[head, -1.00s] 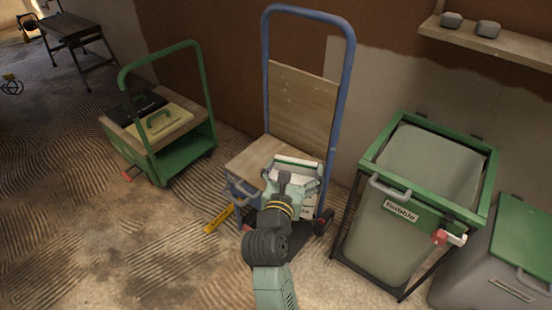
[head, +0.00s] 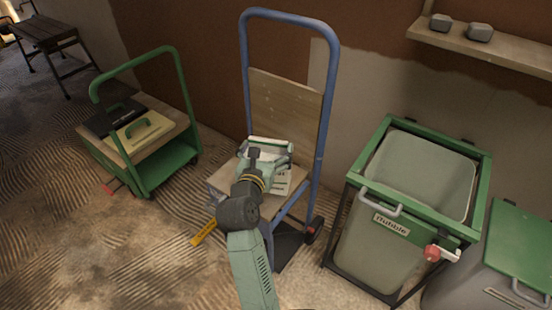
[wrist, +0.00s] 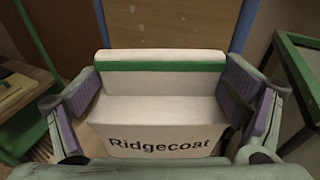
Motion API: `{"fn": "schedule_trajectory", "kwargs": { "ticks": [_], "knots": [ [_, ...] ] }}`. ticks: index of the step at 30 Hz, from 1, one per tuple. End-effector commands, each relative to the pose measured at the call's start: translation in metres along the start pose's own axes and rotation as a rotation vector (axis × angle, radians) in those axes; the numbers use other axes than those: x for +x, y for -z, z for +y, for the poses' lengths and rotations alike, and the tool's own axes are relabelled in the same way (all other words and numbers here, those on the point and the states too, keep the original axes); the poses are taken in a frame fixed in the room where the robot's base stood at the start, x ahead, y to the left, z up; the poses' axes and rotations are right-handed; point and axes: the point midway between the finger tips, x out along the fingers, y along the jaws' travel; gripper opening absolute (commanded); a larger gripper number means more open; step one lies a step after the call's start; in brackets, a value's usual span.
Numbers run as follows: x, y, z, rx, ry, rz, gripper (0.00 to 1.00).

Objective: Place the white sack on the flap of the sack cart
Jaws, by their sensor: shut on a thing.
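The white sack (wrist: 160,112) has a green band and the word "Ridgecoat" on it. My gripper (wrist: 162,95) is shut on it, with one finger at each side in the wrist view. In the head view the sack (head: 283,181) shows partly behind my gripper (head: 266,158). The blue sack cart (head: 331,110) stands upright against the wall. Its wooden flap (head: 222,180) is folded out level, and the sack is over it. I cannot tell whether the sack touches the flap. My arm hides part of the flap.
A green trolley (head: 172,165) with cases on top stands at left. A rubble bin (head: 385,240) in a green frame stands at right, beside a green-lidded box (head: 520,240). A yellow tool (head: 204,233) lies on the floor left of the cart. A shelf (head: 490,48) hangs upper right.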

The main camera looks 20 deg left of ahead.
Motion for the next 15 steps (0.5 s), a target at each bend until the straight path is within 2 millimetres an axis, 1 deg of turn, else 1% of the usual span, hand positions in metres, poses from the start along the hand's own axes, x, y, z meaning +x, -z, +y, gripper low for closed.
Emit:
{"fn": "schedule_trajectory", "kwargs": {
  "ticks": [1, 6, 10, 15],
  "knots": [
    [0.008, -0.006, 0.011, 0.005, -0.005, -0.008, 0.3],
    [0.034, -0.006, 0.036, 0.005, -0.004, -0.008, 0.3],
    [0.048, -0.006, 0.049, 0.004, -0.003, -0.008, 0.3],
    [0.055, -0.005, 0.055, 0.003, -0.002, -0.008, 0.3]
  ]
}}
